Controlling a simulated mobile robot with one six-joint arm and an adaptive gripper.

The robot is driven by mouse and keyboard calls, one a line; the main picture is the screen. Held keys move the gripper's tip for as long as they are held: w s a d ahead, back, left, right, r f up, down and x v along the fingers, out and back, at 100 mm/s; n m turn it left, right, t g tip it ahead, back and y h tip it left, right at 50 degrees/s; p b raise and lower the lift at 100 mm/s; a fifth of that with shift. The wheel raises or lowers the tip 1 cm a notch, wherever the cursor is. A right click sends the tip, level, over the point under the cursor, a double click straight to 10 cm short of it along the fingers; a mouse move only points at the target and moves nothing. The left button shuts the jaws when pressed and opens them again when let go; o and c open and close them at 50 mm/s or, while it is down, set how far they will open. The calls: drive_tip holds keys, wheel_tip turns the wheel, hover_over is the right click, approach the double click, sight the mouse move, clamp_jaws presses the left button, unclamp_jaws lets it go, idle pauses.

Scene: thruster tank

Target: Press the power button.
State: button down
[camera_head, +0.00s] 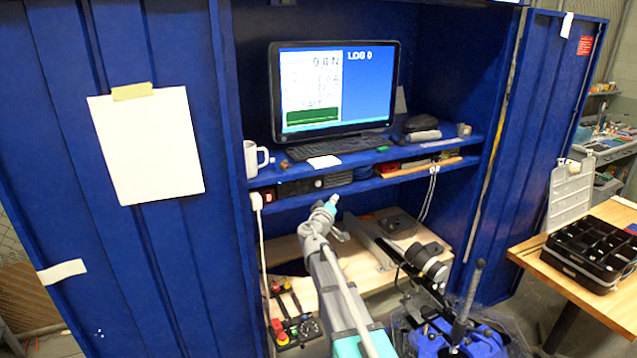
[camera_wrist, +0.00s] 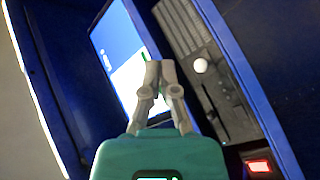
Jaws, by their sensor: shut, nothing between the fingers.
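No part is clearly labelled as the power button. In the wrist view a red lit rectangular switch (camera_wrist: 258,166) sits on a dark block at the lower right, a possible power button. In the head view a control box at the lower left carries a round red button (camera_head: 281,336), another candidate. My gripper (camera_head: 332,201) is shut and empty in front of the lower shelf, below the keyboard. In the wrist view the closed fingertips of my gripper (camera_wrist: 160,66) overlap the monitor's edge and are apart from the red switch.
A lit monitor (camera_head: 335,90) shows "LOG 0"; a keyboard (camera_head: 338,146) and white mug (camera_head: 254,158) share its shelf (camera_head: 300,172). A white power strip (camera_head: 257,202) hangs below. A black compartment box (camera_head: 590,250) stands on the right table. Blue cabinet doors flank the opening.

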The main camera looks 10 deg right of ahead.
drive_tip(key=shift+w, duration=0.1)
idle(0.3)
drive_tip(key=shift+w+a, duration=0.35)
drive_tip(key=shift+w, duration=1.05)
drive_tip(key=shift+w+a, duration=0.4)
drive_tip(key=shift+w, duration=0.95)
drive_tip(key=shift+w+a, duration=0.35)
drive_tip(key=shift+w, duration=1.05)
drive_tip(key=shift+w, duration=0.15)
drive_tip(key=shift+w+a, duration=0.1)
drive_tip(key=shift+w, duration=0.15)
drive_tip(key=shift+w+a, duration=0.1)
drive_tip(key=shift+w, duration=0.25)
drive_tip(key=shift+s, duration=0.2)
drive_tip(key=shift+s+d, duration=0.2)
drive_tip(key=shift+s, duration=0.4)
drive_tip(key=shift+s+d, duration=0.2)
drive_tip(key=shift+s, duration=0.6)
drive_tip(key=shift+s+d, duration=0.25)
drive_tip(key=shift+s, duration=0.55)
drive_tip(key=shift+s+d, duration=0.2)
drive_tip(key=shift+s, duration=0.6)
